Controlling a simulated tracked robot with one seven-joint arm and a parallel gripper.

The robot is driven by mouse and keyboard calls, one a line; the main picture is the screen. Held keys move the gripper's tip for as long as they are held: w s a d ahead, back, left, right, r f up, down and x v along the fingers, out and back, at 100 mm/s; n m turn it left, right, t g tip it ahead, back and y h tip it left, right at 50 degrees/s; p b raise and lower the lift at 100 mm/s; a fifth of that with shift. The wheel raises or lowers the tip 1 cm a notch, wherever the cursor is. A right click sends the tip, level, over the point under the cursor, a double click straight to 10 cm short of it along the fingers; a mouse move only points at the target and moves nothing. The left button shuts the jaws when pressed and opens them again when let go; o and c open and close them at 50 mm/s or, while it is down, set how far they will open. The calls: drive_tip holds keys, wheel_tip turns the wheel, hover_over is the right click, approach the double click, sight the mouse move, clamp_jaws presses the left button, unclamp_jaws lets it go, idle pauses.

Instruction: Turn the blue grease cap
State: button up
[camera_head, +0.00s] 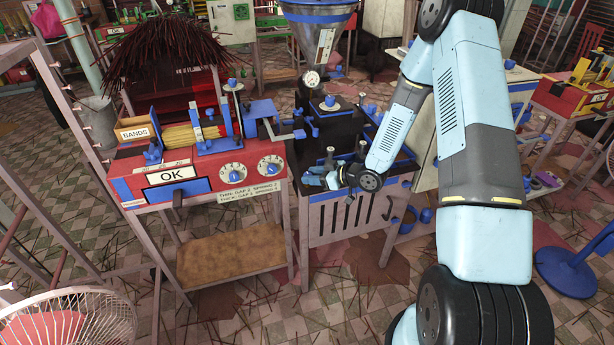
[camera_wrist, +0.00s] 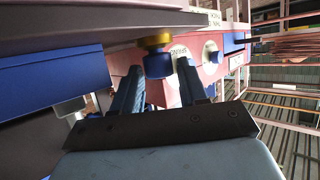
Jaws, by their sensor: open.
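The blue grease cap (camera_wrist: 158,66) hangs from a brass collar (camera_wrist: 155,41) under a grey edge in the wrist view. My gripper (camera_wrist: 161,70) is open, with one finger on each side of the cap's line. The cap appears between the fingertips or just beyond them; I cannot tell how deep it sits, and no contact shows. In the head view my gripper (camera_head: 316,178) is at the front of the dark machine (camera_head: 345,133), beside the red machine. I cannot make out the cap there.
The red machine (camera_head: 120,168) with white dials (camera_head: 232,172) and an OK label stands to the left. In the wrist view, a large blue part (camera_wrist: 50,80) is close on the left and a pink panel with a white and blue knob (camera_wrist: 211,52) is on the right.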

drive_tip(key=shift+x, duration=1.05)
drive_tip(key=shift+c, duration=0.2)
drive_tip(key=c, duration=0.6)
drive_tip(key=shift+a, duration=0.15)
drive_tip(key=shift+c, duration=0.2)
